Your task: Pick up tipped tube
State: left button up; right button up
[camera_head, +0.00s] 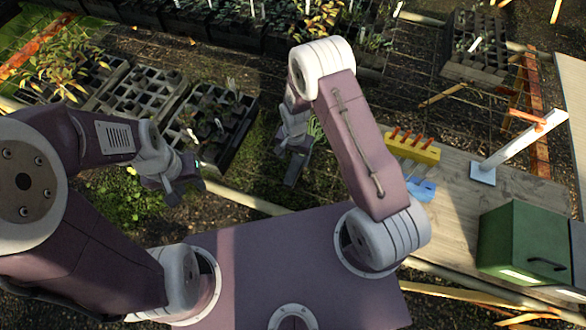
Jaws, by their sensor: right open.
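Several red tubes (409,138) stand slightly slanted in this view in a yellow rack (425,154) on the wooden table at right. I cannot make out a tube lying on its side. A small blue object (422,190) is on the table just in front of the rack, partly hidden by my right arm. My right gripper (293,172) is open, pointing down over the ground left of the table, well away from the rack. My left gripper (180,182) is at the left, far from the rack; its fingers are too dark to read.
A wooden table (455,215) holds a white post on a plate (483,174) and a green box with a handle (519,243). Black plant trays (212,125) lie on the ground at left. Another tray (477,48) is at the back right.

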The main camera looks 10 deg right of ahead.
aim_at(296, 163)
jog(key=shift+f, duration=0.2)
jog(key=shift+s+d+f, duration=0.1)
jog(key=f, duration=0.2)
jog(key=f+p, duration=0.1)
jog(key=f, duration=0.1)
jog(key=shift+s+d, duration=0.15)
jog(key=shift+s, duration=0.05)
jog(key=shift+w+f, duration=0.15)
jog(key=shift+f, duration=0.3)
jog(key=c, duration=0.8)
grip_shut()
jog(key=shift+r, duration=0.2)
